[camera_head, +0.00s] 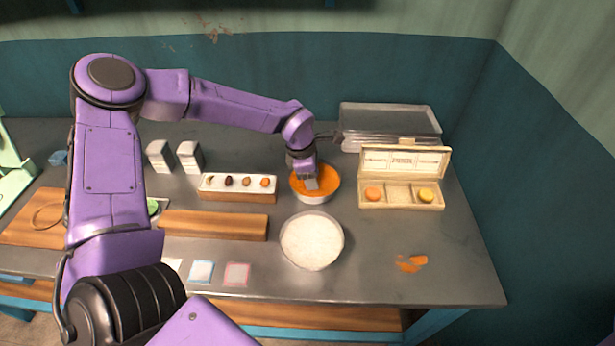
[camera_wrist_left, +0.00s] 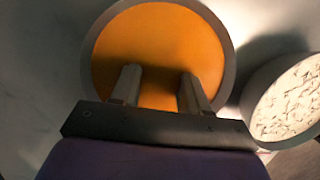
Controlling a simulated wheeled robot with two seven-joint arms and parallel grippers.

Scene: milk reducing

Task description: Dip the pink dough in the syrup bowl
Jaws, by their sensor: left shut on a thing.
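The syrup bowl (camera_head: 324,194) is white and filled with orange syrup, near the middle of the table. My left gripper (camera_head: 311,184) reaches down into it from above, its fingertips at the syrup. In the left wrist view the orange syrup (camera_wrist_left: 150,40) lies below and around the two fingers (camera_wrist_left: 160,88), which stand a little apart. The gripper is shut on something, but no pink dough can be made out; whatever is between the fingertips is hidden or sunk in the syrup. My right gripper is not in view.
A bowl of white flakes (camera_head: 312,241) stands close in front of the syrup bowl. A tray of small balls (camera_head: 238,195) is on the left. A partitioned box (camera_head: 400,203) holds orange and yellow balls on the right. Orange smears (camera_head: 410,263) mark the front right.

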